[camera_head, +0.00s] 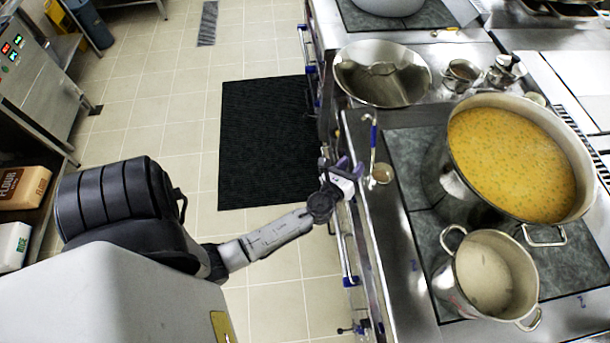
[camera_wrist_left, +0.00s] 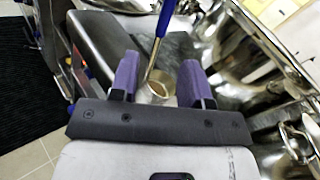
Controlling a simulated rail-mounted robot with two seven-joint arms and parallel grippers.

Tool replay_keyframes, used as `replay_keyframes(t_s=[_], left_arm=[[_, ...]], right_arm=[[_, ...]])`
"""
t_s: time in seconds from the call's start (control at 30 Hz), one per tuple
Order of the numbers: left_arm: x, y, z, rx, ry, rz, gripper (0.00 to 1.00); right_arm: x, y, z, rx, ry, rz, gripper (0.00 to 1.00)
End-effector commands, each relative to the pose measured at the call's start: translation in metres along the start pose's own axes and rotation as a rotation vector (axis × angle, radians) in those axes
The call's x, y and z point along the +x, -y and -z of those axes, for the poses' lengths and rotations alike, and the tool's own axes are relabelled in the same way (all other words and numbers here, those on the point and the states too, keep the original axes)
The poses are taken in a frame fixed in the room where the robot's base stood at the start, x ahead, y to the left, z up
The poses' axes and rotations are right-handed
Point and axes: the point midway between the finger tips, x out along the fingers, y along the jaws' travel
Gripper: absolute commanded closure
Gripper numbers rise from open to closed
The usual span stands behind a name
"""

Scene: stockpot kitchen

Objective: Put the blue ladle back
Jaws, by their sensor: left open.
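The blue ladle (camera_head: 374,136) is on the steel counter's front strip, its blue handle pointing to the back and its round bowl nearest the front of the picture. In the left wrist view its blue handle (camera_wrist_left: 164,22) runs up out of the frame, and its bowl shows beyond and between my finger pads. My left gripper (camera_head: 349,168) is at the counter's front edge, just left of the ladle's bowl. Its purple fingers (camera_wrist_left: 158,78) are apart with nothing held, and a gap to the ladle shows in the head view. My right gripper is in neither view.
A large stockpot (camera_head: 455,185) of orange soup and a smaller two-handled pot (camera_head: 457,285) stand right of the ladle. A wide steel bowl (camera_head: 383,74) and small steel vessels (camera_head: 461,74) are behind. A rail (camera_head: 345,255) runs along the counter front. The floor mat (camera_head: 262,140) is clear.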

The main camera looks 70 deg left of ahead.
Motion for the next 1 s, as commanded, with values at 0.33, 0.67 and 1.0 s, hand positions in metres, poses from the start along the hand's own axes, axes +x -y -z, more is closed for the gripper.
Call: replay_keyframes(t_s=[0.33, 0.67, 1.0], left_arm=[[-0.089, -0.039, -0.011, -1.144, -0.106, -0.479, 0.57], [-0.226, -0.014, 0.009, -1.821, -0.369, -1.206, 0.57], [-0.281, 0.002, 0.004, -1.890, -0.457, -1.514, 0.57]], right_arm=[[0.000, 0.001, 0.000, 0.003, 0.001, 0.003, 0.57], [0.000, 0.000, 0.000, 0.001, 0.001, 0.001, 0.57], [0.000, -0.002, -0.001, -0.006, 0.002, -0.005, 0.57]])
